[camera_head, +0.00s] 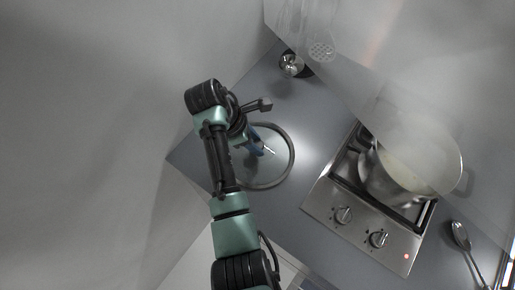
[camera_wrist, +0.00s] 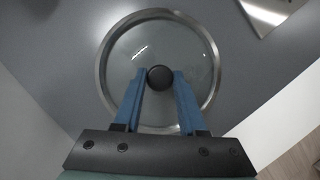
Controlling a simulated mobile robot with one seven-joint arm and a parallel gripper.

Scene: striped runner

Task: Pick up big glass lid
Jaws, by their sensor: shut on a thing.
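The big glass lid (camera_head: 290,162) is a clear disc with a grey metal rim, on or just above the grey counter left of the stove. In the wrist view the lid (camera_wrist: 127,47) fills the middle, with its round black knob (camera_wrist: 160,77) at the centre. My gripper (camera_wrist: 162,80) has its two blue fingers on either side of the knob and is shut on it. In the head view my gripper (camera_head: 265,149) is over the lid, and my arm hides the lid's left part. I cannot tell whether the lid is clear of the counter.
A steel stove (camera_head: 325,200) with two knobs stands to the right, bearing a large pot (camera_head: 385,185). A small metal shaker-like object (camera_head: 291,65) stands at the back. A spoon (camera_head: 461,236) lies at the right. White walls border the counter (camera_head: 277,98).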

